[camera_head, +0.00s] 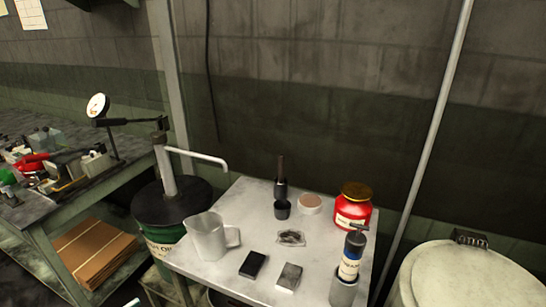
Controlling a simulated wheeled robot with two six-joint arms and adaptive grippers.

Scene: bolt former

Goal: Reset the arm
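Neither of my grippers shows in the head view, and no arm of mine can be made out. A white-grey table (207,262) stands in front of me. On it are a translucent jug (207,237) at the left, a dark upright tool with a cup-like base (281,190) at the back, and a red jar with a gold lid (353,206) at the back right. A dark block (252,264) and a greyer block (289,277) lie near the front. A dark canister with a T-handle (352,254) stands upright in a grey cup (343,291) at the front right.
A drum with a dark lid and a pump (170,205) stands left of the table. A cluttered workbench (60,205) is further left, with cardboard (95,252) below. A pale round-lidded drum (468,275) stands at right. A pole (432,140) rises behind the table.

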